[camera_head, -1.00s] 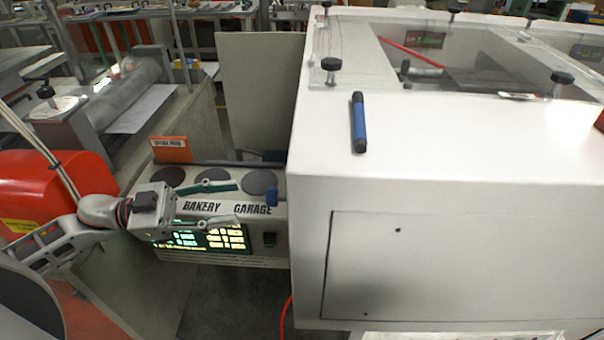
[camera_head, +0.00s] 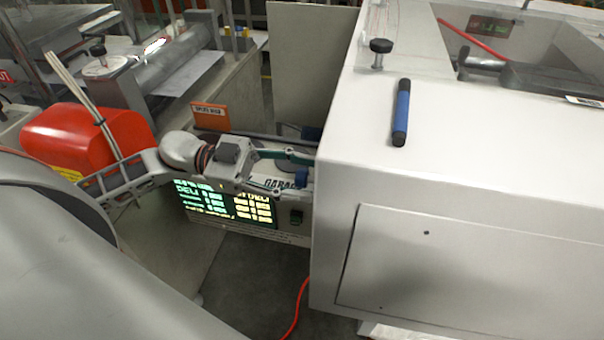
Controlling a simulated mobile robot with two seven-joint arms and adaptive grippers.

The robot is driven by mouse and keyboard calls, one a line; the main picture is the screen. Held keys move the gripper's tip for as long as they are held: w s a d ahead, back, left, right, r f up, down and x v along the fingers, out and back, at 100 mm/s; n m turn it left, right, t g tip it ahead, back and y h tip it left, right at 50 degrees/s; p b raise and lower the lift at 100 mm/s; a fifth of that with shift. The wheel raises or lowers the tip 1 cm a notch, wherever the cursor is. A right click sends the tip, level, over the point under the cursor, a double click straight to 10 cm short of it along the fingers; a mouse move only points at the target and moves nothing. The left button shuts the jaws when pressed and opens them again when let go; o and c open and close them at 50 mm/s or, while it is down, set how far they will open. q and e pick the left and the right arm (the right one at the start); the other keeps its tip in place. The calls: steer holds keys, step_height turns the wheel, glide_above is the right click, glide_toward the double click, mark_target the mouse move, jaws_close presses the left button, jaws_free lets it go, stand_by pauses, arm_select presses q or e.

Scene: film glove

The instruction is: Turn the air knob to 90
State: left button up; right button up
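A small blue part (camera_head: 301,178), which may be the air knob, sits by the cabinet's left side. It lies near the fingertips, between them in this view; I cannot tell whether they touch it. No 90 mark or knob scale is readable. The gripper hides much of the panel top. My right gripper is not in view.
The large white cabinet (camera_head: 430,180) fills the right side, with a blue marker (camera_head: 401,112) on top. A lit green and yellow display (camera_head: 228,202) is below my gripper. An orange sign (camera_head: 210,116) stands behind, and a red rounded housing (camera_head: 88,143) is at left.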

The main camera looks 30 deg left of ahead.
arm_select(q)
steer(key=shift+d, duration=0.1)
steer(key=c, duration=1.1)
